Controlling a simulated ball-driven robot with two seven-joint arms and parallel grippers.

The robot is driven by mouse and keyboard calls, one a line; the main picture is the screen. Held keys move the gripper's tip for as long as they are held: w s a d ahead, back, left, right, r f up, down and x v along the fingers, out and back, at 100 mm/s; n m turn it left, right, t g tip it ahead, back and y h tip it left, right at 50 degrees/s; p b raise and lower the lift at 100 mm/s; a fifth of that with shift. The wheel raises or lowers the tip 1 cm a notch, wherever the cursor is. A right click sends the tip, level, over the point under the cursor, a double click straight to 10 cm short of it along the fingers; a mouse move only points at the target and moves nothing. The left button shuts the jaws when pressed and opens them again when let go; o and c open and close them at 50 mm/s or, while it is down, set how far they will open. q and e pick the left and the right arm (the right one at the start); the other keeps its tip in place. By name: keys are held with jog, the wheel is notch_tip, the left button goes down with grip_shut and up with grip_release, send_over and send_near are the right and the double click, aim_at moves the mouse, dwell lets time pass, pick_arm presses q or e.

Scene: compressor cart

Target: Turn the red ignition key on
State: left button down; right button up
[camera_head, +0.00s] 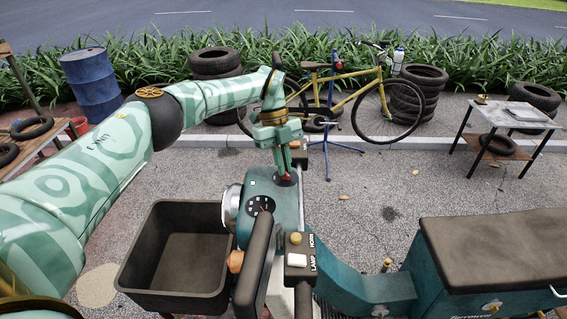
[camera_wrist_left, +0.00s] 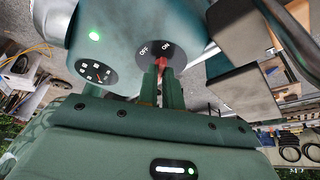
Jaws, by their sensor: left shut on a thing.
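The red ignition key (camera_wrist_left: 161,63) sits in a round dark switch plate (camera_wrist_left: 150,52) marked OFF and ON, on the teal scooter's front housing (camera_wrist_left: 125,25). My left gripper (camera_wrist_left: 160,85) is shut on the key, and its fingers hide most of it. Only a small red part shows, just below the OFF and ON labels. I cannot tell exactly which label the key points to. In the head view my left gripper (camera_head: 283,160) reaches down to the housing from above, with a bit of red (camera_head: 287,180) at its fingertips. My right gripper is not in view.
A LAMP and HORN switch box (camera_head: 299,250), a black open bin (camera_head: 175,255) and a brown seat (camera_head: 490,245) surround the housing. A yellow bicycle (camera_head: 375,90) stands behind.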

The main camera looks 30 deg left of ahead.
pick_arm(q)
jog(key=c, duration=1.6)
grip_release()
jog(key=shift+r, duration=0.1)
jog(key=shift+o, duration=0.2)
jog(key=b+v, duration=0.2)
jog(key=v, duration=0.5)
jog(key=shift+r, duration=0.25)
jog(key=shift+w, duration=0.1)
